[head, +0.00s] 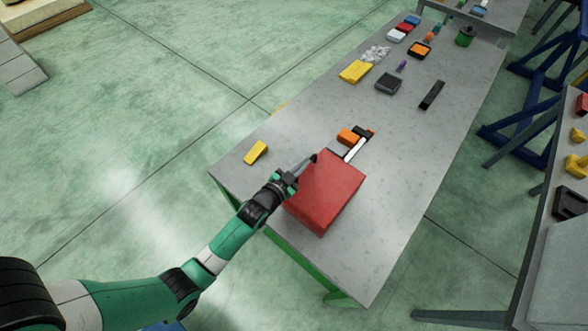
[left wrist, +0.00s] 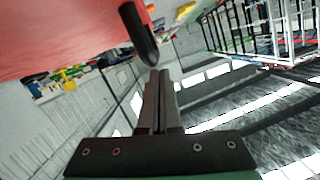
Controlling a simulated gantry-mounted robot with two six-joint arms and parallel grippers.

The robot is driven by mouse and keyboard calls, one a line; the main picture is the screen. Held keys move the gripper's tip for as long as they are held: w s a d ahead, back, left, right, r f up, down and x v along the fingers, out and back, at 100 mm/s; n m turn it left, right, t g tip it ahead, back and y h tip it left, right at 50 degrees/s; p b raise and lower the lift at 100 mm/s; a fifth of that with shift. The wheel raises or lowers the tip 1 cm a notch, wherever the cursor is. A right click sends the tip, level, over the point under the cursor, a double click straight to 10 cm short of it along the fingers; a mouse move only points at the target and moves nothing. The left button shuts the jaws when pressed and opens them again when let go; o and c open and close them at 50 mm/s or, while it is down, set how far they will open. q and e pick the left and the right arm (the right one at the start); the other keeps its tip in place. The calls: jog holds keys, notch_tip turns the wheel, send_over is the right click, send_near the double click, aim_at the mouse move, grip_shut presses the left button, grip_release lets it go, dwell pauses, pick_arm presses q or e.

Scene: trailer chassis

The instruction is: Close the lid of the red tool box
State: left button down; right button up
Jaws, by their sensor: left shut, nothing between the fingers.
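The red tool box (head: 330,188) sits near the front end of the long grey table. Its top shows as a flat red face, and the lid looks down, though I cannot tell whether it is fully shut. My left gripper (head: 303,166) is at the box's left edge, with its fingers together and empty. In the left wrist view, the fingertips (left wrist: 161,76) are just below a black curved handle (left wrist: 140,35) on the red box (left wrist: 60,35). I cannot tell whether they touch it. My right gripper is not in view.
A yellow block (head: 256,152) lies left of the box. An orange block (head: 348,137) and a white-and-black item (head: 356,149) lie just behind it. A black bar (head: 432,95) and several small things lie farther back. The table's front right is clear.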

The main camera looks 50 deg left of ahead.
pick_arm(q)
jog(key=s+d+r+p, duration=0.2)
jog(key=s+r, duration=0.3)
jog(key=s, duration=0.4)
jog(key=shift+s+d+r, duration=0.15)
jog(key=shift+d+r, duration=0.05)
jog(key=shift+d, duration=0.3)
